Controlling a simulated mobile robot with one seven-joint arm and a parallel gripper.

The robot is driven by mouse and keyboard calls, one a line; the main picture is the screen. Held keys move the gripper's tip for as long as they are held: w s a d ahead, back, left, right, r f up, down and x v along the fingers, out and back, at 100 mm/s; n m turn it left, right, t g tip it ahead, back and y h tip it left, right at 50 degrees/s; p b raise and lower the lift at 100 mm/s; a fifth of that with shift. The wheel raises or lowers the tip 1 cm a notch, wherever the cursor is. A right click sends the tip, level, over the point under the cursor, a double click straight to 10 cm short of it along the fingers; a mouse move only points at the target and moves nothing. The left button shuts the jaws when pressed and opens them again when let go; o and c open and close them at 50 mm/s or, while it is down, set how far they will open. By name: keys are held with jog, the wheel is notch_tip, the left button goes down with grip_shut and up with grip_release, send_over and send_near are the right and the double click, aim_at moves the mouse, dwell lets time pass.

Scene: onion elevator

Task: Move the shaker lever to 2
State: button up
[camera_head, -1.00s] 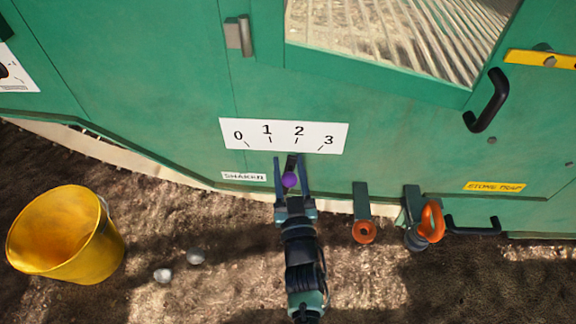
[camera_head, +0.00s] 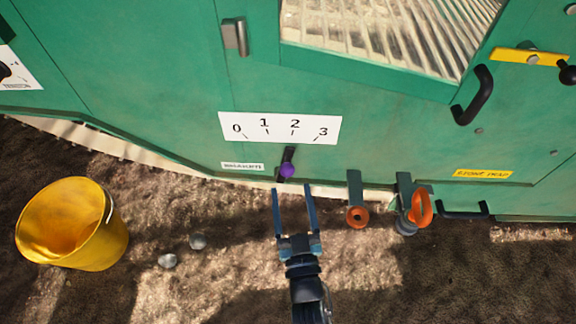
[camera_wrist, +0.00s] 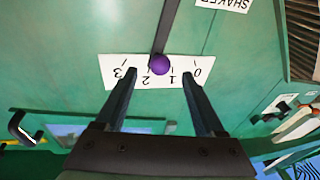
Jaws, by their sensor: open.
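The shaker lever (camera_head: 290,154) is a dark bar with a purple knob (camera_head: 287,171), on the green machine below a white scale plate (camera_head: 280,128) marked 0 to 3. In the head view its upper end lies just below the 2 mark. In the wrist view the purple knob (camera_wrist: 159,64) overlaps the plate between the 1 and 2 figures. My gripper (camera_head: 292,188) is open and empty, just below the knob and apart from it. In the wrist view its fingers (camera_wrist: 157,74) lie either side of the knob in the picture.
Two fittings with orange parts, one (camera_head: 357,215) and another (camera_head: 420,208), hang right of my gripper. A yellow bucket (camera_head: 72,225) stands on the ground at left, with two grey stones (camera_head: 168,260) nearby. Black handles (camera_head: 474,96) are at the right.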

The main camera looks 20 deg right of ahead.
jog(key=shift+s+a+f+p, duration=0.1)
jog(key=shift+s+f+p, duration=0.1)
jog(key=shift+s, duration=0.7)
jog(key=shift+s+a+f+p, duration=0.1)
jog(key=shift+s+p, duration=0.05)
jog(key=shift+s, duration=0.7)
